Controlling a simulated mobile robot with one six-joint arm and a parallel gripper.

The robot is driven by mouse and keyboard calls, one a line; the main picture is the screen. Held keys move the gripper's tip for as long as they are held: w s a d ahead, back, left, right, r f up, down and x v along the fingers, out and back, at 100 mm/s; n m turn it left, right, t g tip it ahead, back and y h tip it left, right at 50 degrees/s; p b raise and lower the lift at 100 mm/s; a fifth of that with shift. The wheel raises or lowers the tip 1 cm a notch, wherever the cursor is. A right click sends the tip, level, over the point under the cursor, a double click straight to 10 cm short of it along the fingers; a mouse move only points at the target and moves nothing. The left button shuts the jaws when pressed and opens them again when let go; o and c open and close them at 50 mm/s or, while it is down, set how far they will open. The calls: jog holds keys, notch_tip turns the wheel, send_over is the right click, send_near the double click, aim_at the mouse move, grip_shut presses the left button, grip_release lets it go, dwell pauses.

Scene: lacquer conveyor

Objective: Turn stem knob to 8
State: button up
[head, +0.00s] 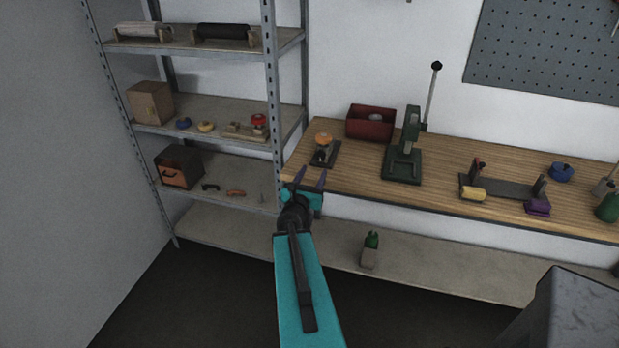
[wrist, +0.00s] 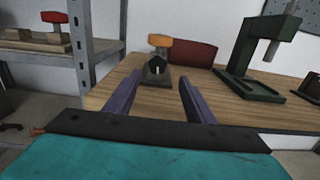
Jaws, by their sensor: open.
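An orange knob (head: 323,139) stands on a dark base (head: 331,153) at the left end of the wooden bench. In the wrist view the orange knob (wrist: 160,40) sits straight ahead between my fingers, above its dark base (wrist: 156,76). A second knob, red (head: 259,119), stands on a wooden base on the middle shelf. I cannot tell for sure which knob the task names, and no number or dial mark is readable. My gripper (head: 311,178) is open and empty at the bench's front left corner, short of the orange knob and apart from it. It also shows in the wrist view (wrist: 158,85).
A red box (head: 371,122) and a green lever press (head: 403,155) stand right of the orange knob. A metal shelf post (head: 272,90) rises close to the left of my gripper. The bench front (head: 420,204) between is bare.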

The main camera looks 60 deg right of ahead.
jog(key=shift+p+v, duration=2.1)
jog(key=shift+p, duration=1.45)
jog(key=shift+s, duration=0.1)
